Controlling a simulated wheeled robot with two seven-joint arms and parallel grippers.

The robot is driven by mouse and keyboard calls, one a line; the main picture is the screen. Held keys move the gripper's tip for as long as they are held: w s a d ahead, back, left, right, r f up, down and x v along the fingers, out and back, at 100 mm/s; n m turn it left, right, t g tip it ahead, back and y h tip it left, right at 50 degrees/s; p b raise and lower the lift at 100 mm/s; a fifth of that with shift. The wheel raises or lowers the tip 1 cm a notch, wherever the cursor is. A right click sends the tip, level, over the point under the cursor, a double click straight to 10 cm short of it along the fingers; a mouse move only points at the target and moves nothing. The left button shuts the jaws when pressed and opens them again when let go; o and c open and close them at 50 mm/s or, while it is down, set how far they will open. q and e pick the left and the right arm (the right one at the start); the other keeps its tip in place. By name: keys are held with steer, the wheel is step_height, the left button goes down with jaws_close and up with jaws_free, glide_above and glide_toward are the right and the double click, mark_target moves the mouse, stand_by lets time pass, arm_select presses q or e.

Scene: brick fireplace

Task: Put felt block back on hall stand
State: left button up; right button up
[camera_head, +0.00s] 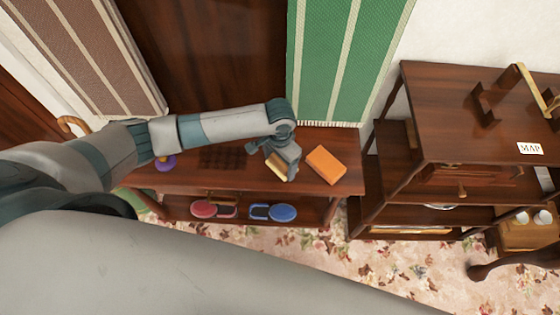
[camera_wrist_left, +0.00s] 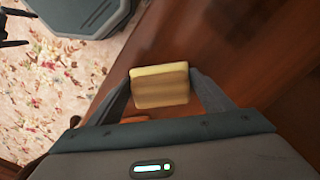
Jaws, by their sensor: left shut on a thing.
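A pale yellow block (camera_wrist_left: 160,86), which looks like the felt block, sits between the two fingers of my left gripper (camera_wrist_left: 160,92) in the left wrist view. The gripper is shut on it. In the head view the left gripper (camera_head: 272,164) is over the wooden hall stand (camera_head: 220,180), and a yellow edge of the block (camera_head: 278,166) shows beside it. I cannot tell whether the block touches the top.
An orange block (camera_head: 326,165) lies on the stand's top, right of the gripper. A purple item (camera_head: 165,163) is at the left. A dark shelf unit (camera_head: 440,130) stands at the right.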

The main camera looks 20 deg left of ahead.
mark_target(280, 162)
arm_select(q)
steer(key=shift+f, duration=0.1)
arm_select(e)
steer(key=shift+a, duration=0.15)
arm_select(q)
steer(key=o, duration=0.9)
arm_select(e)
steer(key=shift+a, duration=0.15)
arm_select(q)
steer(key=shift+r, duration=0.4)
step_height(280, 162, up, 12)
steer(key=b, duration=0.3)
steer(key=shift+f, duration=0.25)
arm_select(e)
steer(key=f, duration=0.3)
steer(key=shift+d, duration=0.2)
steer(key=shift+a, duration=0.2)
